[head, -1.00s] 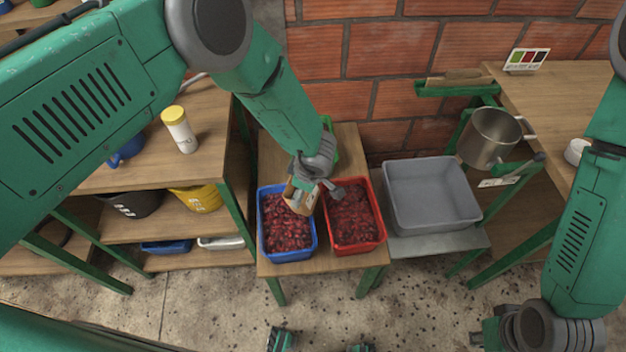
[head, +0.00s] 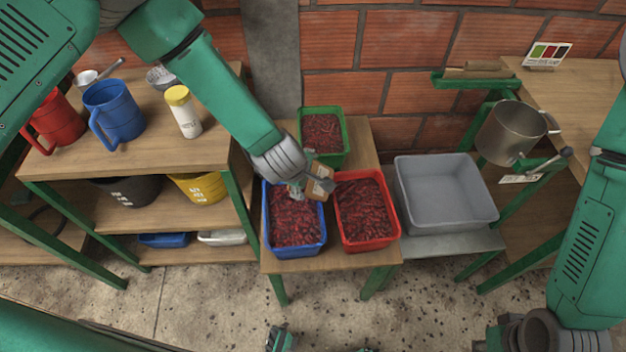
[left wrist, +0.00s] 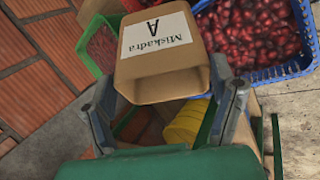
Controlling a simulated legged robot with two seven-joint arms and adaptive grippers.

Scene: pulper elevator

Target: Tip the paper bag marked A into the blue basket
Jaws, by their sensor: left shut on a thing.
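My left gripper (head: 308,184) is shut on a brown paper bag (head: 319,180) and holds it tilted above the gap between the blue basket (head: 296,252) and the red basket. In the left wrist view the bag (left wrist: 158,82) sits between the fingers, its white label reading "Miskadra A" upside down. The blue basket, full of dark red cherries, shows at the upper right of the left wrist view (left wrist: 285,73). My right gripper (head: 490,341) is partly cut off at the bottom edge, and its jaws are unclear.
The red basket (head: 371,246) of cherries stands right of the blue one, with a green basket (head: 345,156) behind. An empty grey tub (head: 445,195) is further right, below a metal pot (head: 508,132). A shelf with jugs and a yellow-lidded bottle (head: 184,112) stands left.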

